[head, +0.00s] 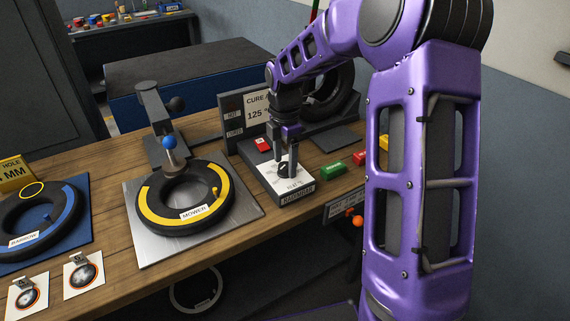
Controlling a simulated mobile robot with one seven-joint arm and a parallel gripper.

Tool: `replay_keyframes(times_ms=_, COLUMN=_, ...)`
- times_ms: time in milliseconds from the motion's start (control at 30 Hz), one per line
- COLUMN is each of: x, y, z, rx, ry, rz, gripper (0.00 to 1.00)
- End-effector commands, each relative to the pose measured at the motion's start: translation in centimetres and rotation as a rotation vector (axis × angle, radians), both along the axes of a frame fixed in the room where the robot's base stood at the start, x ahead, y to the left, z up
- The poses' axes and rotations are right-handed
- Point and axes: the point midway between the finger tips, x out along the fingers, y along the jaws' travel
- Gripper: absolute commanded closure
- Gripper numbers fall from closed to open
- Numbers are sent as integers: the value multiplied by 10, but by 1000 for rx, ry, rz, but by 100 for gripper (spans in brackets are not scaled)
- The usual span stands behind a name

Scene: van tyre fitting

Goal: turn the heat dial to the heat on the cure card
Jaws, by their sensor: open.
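The heat dial (284,170) is a small dark knob on the white top of a grey box (272,181) with a front label. My gripper (287,165) points down over it, its fingers at either side of the knob. It is open, and I cannot tell whether the fingers touch the knob. The fingers hide part of the dial, and its pointer and scale are too small to read. The cure card (256,108) stands upright behind the box in a dark holder. It reads "CURE" and "125"; my arm hides its right part.
A red block (263,145) sits on the box's back left. Green (333,170) and red (360,158) blocks lie to its right. A yellow-banded tyre marked MOWER (157,220) lies on a metal plate to the left, under a blue-knobbed lever (169,143). A blue-banded tyre (62,212) lies farther left.

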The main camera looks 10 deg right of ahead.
Motion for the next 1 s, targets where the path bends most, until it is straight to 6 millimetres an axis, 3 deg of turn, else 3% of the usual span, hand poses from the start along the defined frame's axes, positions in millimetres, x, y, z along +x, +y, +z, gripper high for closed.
replay_keyframes(times_ms=367, x=0, y=0, z=-8, rx=0, ry=1, rz=0, gripper=25)
replay_keyframes(times_ms=800, x=0, y=0, z=-7, rx=0, ry=0, rz=-1, gripper=100)
replay_keyframes(times_ms=1000, x=0, y=0, z=-7, rx=0, ry=0, rz=-6, gripper=100)
